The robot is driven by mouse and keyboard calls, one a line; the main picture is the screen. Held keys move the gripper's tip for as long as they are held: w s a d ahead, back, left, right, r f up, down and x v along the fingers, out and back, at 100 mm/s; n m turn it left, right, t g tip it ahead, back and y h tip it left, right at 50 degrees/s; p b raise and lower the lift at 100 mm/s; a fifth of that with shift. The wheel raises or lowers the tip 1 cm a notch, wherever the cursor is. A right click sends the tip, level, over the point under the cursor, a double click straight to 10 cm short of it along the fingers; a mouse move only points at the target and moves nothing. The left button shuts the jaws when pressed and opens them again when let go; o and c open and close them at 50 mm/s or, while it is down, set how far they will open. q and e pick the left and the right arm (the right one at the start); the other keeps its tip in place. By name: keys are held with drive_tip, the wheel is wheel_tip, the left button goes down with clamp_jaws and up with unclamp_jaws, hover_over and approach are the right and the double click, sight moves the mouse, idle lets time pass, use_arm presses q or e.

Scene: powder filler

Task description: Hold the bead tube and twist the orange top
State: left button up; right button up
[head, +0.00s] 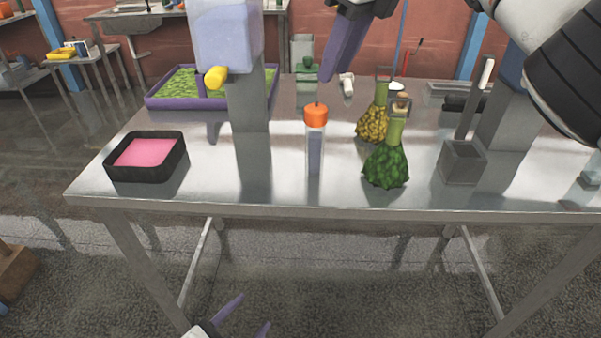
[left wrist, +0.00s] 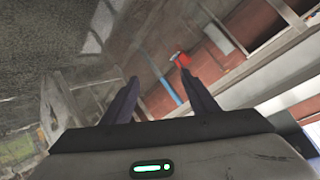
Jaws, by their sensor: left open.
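My left gripper (head: 250,318) is open and empty, low in front of the table and to the left of the tube. Its two spread fingers also show in the left wrist view (left wrist: 158,88), with nothing between them. My right gripper (head: 332,72) hangs above and slightly behind the tube, apart from it. Its fingers overlap in the head view, so its opening is unclear.
On the table (head: 230,180), a black tray with pink contents (head: 175,141) stands left. A green flask (head: 386,168) and a yellow flask (head: 372,124) stand close right of the tube. A grey filler column (head: 248,100) rises behind left. A grey box (head: 462,164) stands right.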

use_arm(q)
drive_tip(key=w+d+r+m+t+h, duration=0.1)
drive_tip(key=w+d+r+m+t, duration=0.15)
drive_tip(key=w+r+m, duration=0.35)
drive_tip(key=w+d+r+m+t+h, duration=0.1)
drive_tip(key=w+d+r+m, duration=0.25)
drive_tip(key=r, duration=0.35)
drive_tip(key=m+t+h, duration=0.2)
drive_tip(key=m, duration=1.1)
approach(312, 153)
wheel_tip(312, 153, up, 3)
drive_tip(key=s+d, duration=0.2)
drive_tip(key=s, duration=0.1)
drive_tip(key=w+m, duration=0.1)
drive_tip(key=w+f+m+y, duration=0.1)
drive_tip(key=m, duration=0.1)
drive_tip(key=w+f+m+y, duration=0.1)
drive_tip(key=m, duration=0.1)
drive_tip(key=shift+d+t, duration=0.1)
drive_tip(key=shift+t, duration=0.15)
drive_tip(key=shift+w+f+m+y, duration=0.15)
drive_tip(key=shift+w+m+y, duration=0.1)
drive_tip(key=shift+m+y, duration=0.2)
drive_tip(key=shift+w+f, duration=0.1)
drive_tip(key=shift+w, duration=0.5)
drive_tip(key=x, duration=0.9)
drive_tip(key=shift+w, duration=0.1)
